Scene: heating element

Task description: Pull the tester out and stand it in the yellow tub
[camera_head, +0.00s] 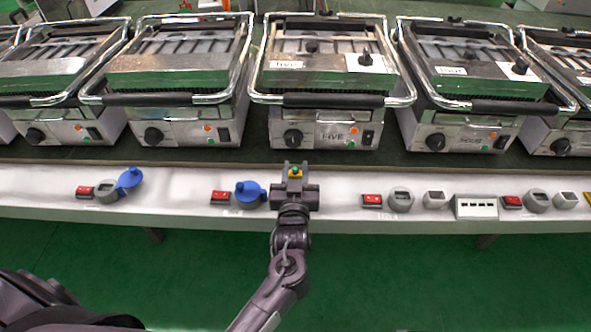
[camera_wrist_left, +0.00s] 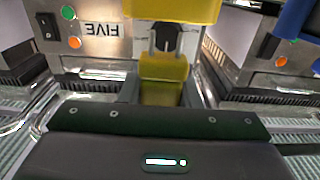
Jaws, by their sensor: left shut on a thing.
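My left gripper (camera_head: 295,172) is over the white ledge in front of the grill marked FIVE. It is shut on a small yellow thing with green and red on top, which I take to be the tester (camera_head: 295,174). In the left wrist view the yellow tester (camera_wrist_left: 163,72) sits between the fingers, with a dark recessed part on it. I cannot tell whether its lower end is in a socket or clear of it. The yellow tub is not clearly in view; only a small yellow patch (camera_head: 588,197) shows at the right edge. My right gripper is not in view.
Sockets line the white ledge (camera_head: 340,205): one with a raised blue lid (camera_head: 130,178), one with a blue lid (camera_head: 250,191) close left of my gripper, and a grey round one (camera_head: 400,198) to the right. Red switches (camera_head: 372,200) sit between. Grills (camera_head: 325,80) stand behind.

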